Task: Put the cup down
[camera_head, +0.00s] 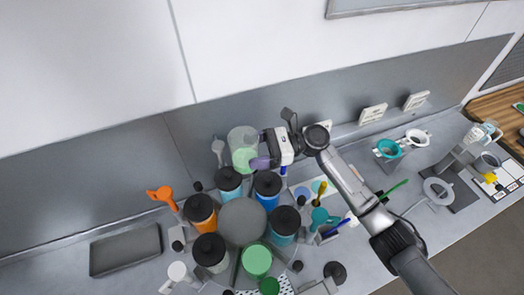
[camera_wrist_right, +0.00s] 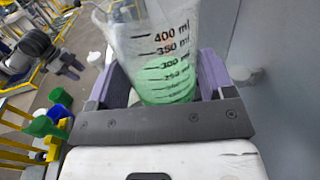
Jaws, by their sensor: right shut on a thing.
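The cup (camera_head: 243,140) is a clear measuring cup with green liquid in its lower part. My right gripper (camera_head: 260,163) is shut on it from the right, in front of the grey back panel. In the right wrist view the cup (camera_wrist_right: 158,35) sits between the two purple fingers of my right gripper (camera_wrist_right: 160,85), with its black volume marks facing the camera. Its base is hidden by the gripper in that view. I cannot tell whether the cup touches anything below. My left gripper is not in view.
Several black-lidded drums, including an orange one (camera_head: 201,213), stand around a grey round hub (camera_head: 242,221) just below the cup. An orange tool (camera_head: 163,196) stands at left. A dark tray (camera_head: 125,250) lies at the far left. Bare counter shows around the tray.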

